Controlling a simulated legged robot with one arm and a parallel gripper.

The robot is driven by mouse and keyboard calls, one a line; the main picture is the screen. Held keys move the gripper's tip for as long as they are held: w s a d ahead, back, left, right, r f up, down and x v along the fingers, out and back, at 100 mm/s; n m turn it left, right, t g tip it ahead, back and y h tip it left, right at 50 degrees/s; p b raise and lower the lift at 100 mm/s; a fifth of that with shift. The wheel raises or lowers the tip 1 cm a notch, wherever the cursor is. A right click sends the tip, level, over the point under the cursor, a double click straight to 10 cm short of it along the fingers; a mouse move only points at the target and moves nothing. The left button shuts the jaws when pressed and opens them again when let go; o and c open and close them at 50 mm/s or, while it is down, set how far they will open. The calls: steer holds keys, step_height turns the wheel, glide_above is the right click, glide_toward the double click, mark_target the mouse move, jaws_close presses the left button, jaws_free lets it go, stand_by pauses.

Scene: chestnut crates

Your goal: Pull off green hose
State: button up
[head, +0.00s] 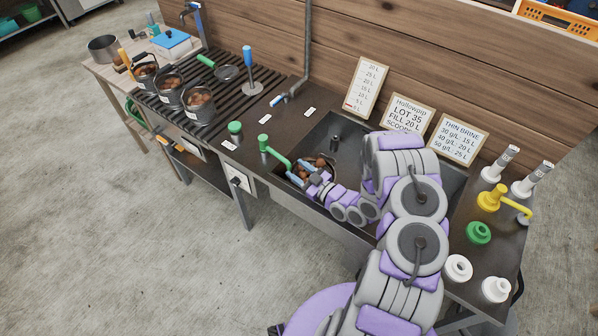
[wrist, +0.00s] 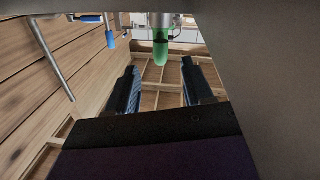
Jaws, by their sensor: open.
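The green hose (head: 277,156) curves down from a green-topped post at the front left edge of the sink. Its lower end is near my gripper (head: 301,172). My gripper is open, with its two fingers apart. In the wrist view the green piece (wrist: 160,50) hangs just beyond and between the fingertips of my gripper (wrist: 158,68). A gap shows on both sides of it, and I see no contact. My arm hides part of the sink behind it.
The sink (head: 345,150) holds a container of brown chestnuts. Three buckets (head: 198,104) of chestnuts stand on the left rack. A yellow hose (head: 515,205), a green fitting (head: 478,233) and white fittings (head: 458,268) sit at right. Signs (head: 407,113) lean on the back wall.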

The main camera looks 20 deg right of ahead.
mark_target(282, 158)
steer(key=shift+b+x, duration=0.5)
steer(key=shift+x, duration=3.3)
steer(key=shift+f, duration=0.1)
steer(key=shift+c, duration=0.4)
jaws_close()
steer(key=shift+r, duration=0.6)
